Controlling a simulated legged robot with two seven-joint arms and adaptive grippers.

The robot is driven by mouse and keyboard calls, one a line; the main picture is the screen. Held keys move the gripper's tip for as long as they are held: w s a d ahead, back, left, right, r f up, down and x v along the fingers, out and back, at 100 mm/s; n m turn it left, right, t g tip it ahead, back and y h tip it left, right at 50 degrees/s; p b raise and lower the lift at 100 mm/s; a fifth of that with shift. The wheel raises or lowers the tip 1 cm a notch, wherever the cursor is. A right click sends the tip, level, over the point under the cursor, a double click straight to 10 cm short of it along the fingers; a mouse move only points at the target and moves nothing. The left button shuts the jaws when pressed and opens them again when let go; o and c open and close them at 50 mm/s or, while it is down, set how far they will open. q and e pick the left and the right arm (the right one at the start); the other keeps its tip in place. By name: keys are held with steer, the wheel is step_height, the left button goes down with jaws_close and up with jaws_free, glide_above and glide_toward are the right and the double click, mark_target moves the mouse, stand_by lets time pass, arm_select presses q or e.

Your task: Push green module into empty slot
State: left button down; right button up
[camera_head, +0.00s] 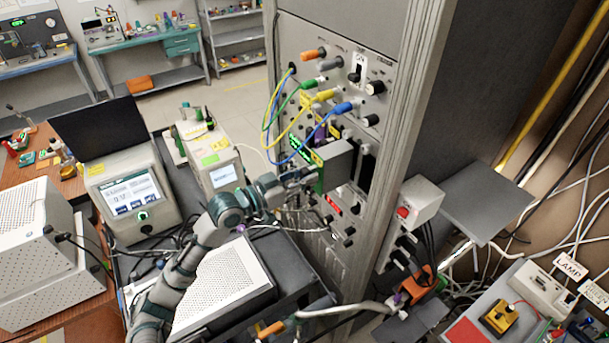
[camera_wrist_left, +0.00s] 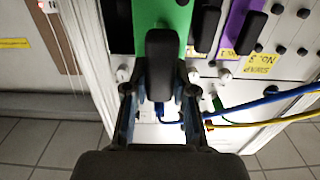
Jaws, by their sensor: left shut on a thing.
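The green module (camera_head: 319,181) has a green front plate and a grey box body, and stands out from the front of the tall grey rack (camera_head: 410,75). A dark slot opening (camera_head: 368,168) shows just right of its body; how far the module sits inside is hidden. In the left wrist view the green front (camera_wrist_left: 163,14) carries a black handle (camera_wrist_left: 160,62). My left gripper (camera_head: 301,178) reaches in from the left and is shut on this handle, with a finger on each side (camera_wrist_left: 160,92). My right gripper is out of view.
Yellow, blue and green cables (camera_head: 290,115) loop over the panel above and left of the module. A purple module (camera_wrist_left: 238,28) with a black handle is close by. A grey perforated box (camera_head: 222,285) lies below my left arm. A switch box (camera_head: 415,203) is on the rack's right side.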

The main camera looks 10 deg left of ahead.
mark_target(340, 161)
arm_select(q)
steer(key=shift+x, duration=5.3)
steer(key=c, duration=1.1)
jaws_free()
steer(key=shift+r, duration=0.1)
steer(key=shift+o, duration=1.2)
steer(key=shift+d, duration=0.15)
steer(key=v, duration=1.2)
steer(key=shift+w, duration=0.1)
